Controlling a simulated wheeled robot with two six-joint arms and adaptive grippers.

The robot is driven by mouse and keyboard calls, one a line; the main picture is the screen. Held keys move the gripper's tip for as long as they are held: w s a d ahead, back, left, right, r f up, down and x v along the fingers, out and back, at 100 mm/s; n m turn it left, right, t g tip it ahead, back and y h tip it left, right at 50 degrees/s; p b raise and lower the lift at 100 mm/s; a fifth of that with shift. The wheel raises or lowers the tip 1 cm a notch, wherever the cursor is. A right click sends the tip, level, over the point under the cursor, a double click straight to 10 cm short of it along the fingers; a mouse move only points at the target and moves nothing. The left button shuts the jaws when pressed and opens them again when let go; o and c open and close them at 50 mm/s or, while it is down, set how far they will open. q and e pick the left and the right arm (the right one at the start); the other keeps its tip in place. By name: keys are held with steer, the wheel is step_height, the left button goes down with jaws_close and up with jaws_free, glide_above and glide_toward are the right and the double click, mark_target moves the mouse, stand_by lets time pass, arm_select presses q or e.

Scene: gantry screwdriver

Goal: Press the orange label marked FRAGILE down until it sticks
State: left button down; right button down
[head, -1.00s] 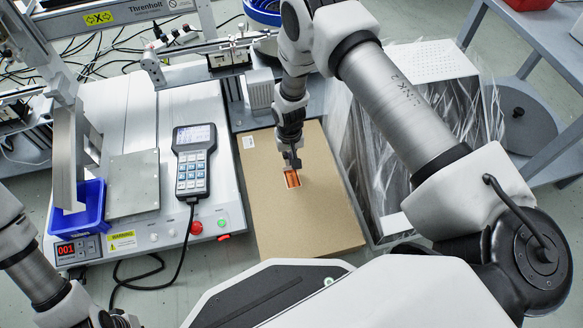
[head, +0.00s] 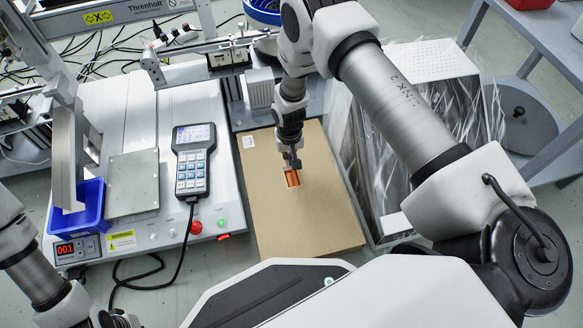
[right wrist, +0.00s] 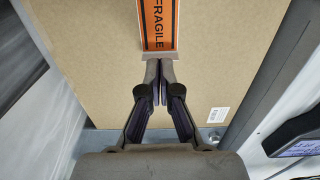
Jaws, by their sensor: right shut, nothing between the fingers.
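The orange label (head: 292,179) marked FRAGILE lies on top of a brown cardboard box (head: 273,222). In the right wrist view the label (right wrist: 158,22) shows black lettering and a pale border, and its near end meets the fingertips. My right gripper (head: 292,165) points down at the label, shut and empty. In the right wrist view its fingertips (right wrist: 158,68) are together at the label's near edge; I cannot tell how hard they touch. Whether the whole label lies flat is not clear. My left gripper is out of view; only part of its arm shows at the left edge.
A grey machine base with a handheld keypad (head: 191,165) and a blue bin (head: 83,208) stands left of the box. A wrapped crate (head: 405,215) stands to its right. A small white sticker (head: 248,142) is on the box's far left corner.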

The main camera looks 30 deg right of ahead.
mark_target(290, 169)
steer(key=shift+f+b, duration=0.95)
steer(key=shift+f, duration=0.75)
stand_by(0.3)
steer(key=shift+r, duration=0.1)
step_height(290, 169, up, 7)
steer(key=p, duration=0.6)
steer(key=shift+p, duration=0.4)
